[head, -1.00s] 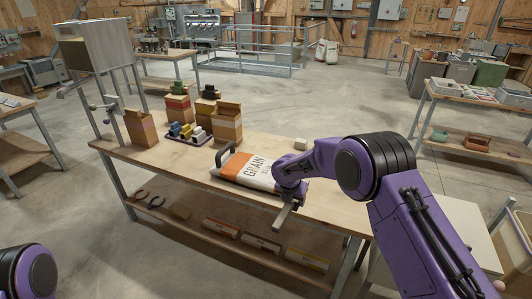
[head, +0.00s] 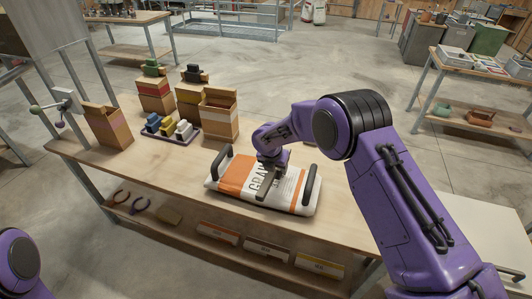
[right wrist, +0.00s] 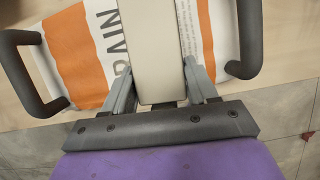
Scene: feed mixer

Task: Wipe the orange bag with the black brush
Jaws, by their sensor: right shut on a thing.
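The orange and white bag (head: 235,172) with printed lettering lies flat on the wooden table, with a dark handle at each end; it also shows in the right wrist view (right wrist: 75,50). My right gripper (head: 271,176) is over the middle of the bag, pointing down. In the right wrist view its fingers (right wrist: 160,82) are shut on a long pale beige piece (right wrist: 147,45). No black shows on this piece, so I cannot confirm that it is the black brush. Its contact with the bag is unclear. My left gripper is out of view.
A tray (head: 165,136) of blue, yellow and white items stands at the table's back left, among open cardboard boxes (head: 219,115). A black item (head: 193,72) tops one box. The lower shelf (head: 180,217) holds several things. The tabletop left of the bag is clear.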

